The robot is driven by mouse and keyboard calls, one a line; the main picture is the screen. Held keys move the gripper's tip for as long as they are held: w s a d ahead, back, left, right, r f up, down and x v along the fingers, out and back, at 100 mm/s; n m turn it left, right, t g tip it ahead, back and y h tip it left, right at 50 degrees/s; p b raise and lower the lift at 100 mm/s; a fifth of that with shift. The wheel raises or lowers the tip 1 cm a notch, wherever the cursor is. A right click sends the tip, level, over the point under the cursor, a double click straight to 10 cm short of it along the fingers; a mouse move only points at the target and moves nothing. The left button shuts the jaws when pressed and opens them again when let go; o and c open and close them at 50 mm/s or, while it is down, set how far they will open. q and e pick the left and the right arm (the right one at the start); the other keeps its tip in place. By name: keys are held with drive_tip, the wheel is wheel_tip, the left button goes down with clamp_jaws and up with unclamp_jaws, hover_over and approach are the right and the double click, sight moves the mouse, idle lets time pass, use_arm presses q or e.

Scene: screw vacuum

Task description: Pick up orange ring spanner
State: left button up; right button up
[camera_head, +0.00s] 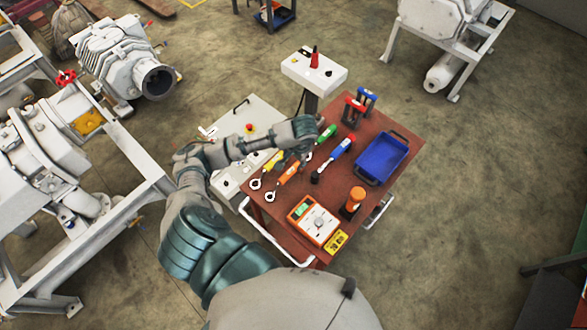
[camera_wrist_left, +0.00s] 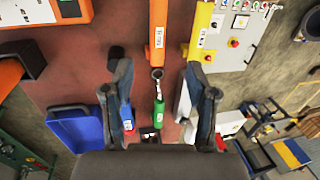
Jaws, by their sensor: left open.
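The orange ring spanner (camera_head: 288,174) lies on the red-brown table top, its open ring end toward the near left edge. In the left wrist view the orange handle (camera_wrist_left: 157,28) runs down from the top edge, and its ring is out of frame. My left gripper (camera_head: 303,155) is over the table near the spanner's far end. In the wrist view the left gripper (camera_wrist_left: 159,75) is open, its two fingers apart with nothing held. The spanner handle lies beyond the fingertips, roughly in line with the gap. My right gripper is not seen.
A yellow spanner (camera_head: 272,160) lies left of the orange one. A green-handled tool (camera_wrist_left: 159,120) shows between the fingers. A blue-and-red tool (camera_head: 335,156), blue tray (camera_head: 402,143), orange meter (camera_head: 314,221) and red clamp (camera_head: 354,110) share the table. A white control panel (camera_head: 258,112) adjoins it.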

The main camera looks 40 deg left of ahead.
sight(289, 173)
use_arm(q)
drive_tip(key=f, duration=0.3)
drive_tip(key=a+f, duration=0.1)
drive_tip(key=f, duration=0.5)
drive_tip(key=shift+a+f, duration=0.2)
drive_tip(key=shift+a, duration=0.05)
drive_tip(key=shift+a+f+p, duration=0.2)
drive_tip(key=shift+f+p, duration=0.05)
drive_tip(key=shift+f, duration=0.6)
drive_tip(key=shift+a+f+p, duration=0.15)
drive_tip(key=shift+f+p, duration=0.05)
drive_tip(key=shift+f, duration=0.7)
drive_tip(key=shift+a+f+p, duration=0.2)
drive_tip(key=shift+f+p, duration=0.05)
drive_tip(key=shift+f, duration=0.6)
drive_tip(key=shift+r, duration=0.1)
clamp_jaws()
